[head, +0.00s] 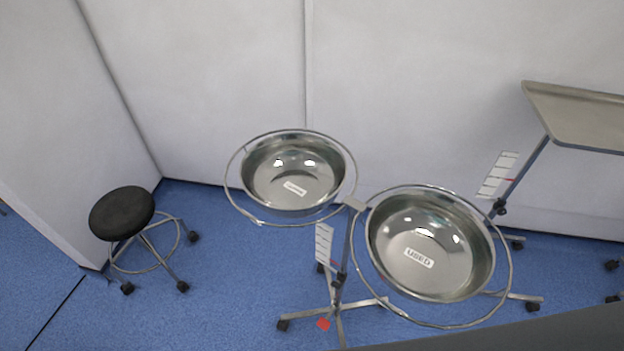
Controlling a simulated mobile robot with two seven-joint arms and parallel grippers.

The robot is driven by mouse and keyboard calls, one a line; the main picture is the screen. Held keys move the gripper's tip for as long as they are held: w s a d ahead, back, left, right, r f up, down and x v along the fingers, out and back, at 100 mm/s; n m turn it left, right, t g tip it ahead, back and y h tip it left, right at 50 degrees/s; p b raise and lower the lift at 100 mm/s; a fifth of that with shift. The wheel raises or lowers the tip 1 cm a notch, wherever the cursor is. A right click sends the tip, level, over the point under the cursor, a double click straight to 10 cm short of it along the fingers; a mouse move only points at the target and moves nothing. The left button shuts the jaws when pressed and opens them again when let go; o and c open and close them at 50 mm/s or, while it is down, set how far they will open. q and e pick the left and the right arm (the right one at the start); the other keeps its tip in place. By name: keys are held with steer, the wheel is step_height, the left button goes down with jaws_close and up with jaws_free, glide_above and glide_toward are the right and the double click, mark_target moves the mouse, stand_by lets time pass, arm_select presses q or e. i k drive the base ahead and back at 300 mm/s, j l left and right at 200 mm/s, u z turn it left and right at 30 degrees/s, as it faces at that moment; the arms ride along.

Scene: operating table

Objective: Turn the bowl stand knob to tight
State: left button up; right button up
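The bowl stand has two metal bowls held in wire rings on one post. The left bowl (293,172) has a white label too small to read. The right bowl (430,248) is labelled USED. A small dark knob (340,279) sits low on the stand's post (347,240), under the bowls. A white plate (324,244) with marks and a small red pointer is beside the post. I cannot tell from here which way the knob is turned. Neither of my grippers is in view.
A black round stool (122,213) on castors stands at left. A tray stand (580,117) with its own dark knob and marked plate is at right. A red patch (323,324) lies by the bowl stand's base. Blue floor (225,285) is clear between stool and stand.

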mark_target(337, 285)
steer(key=k+l, duration=0.15)
steer(key=k, duration=1.05)
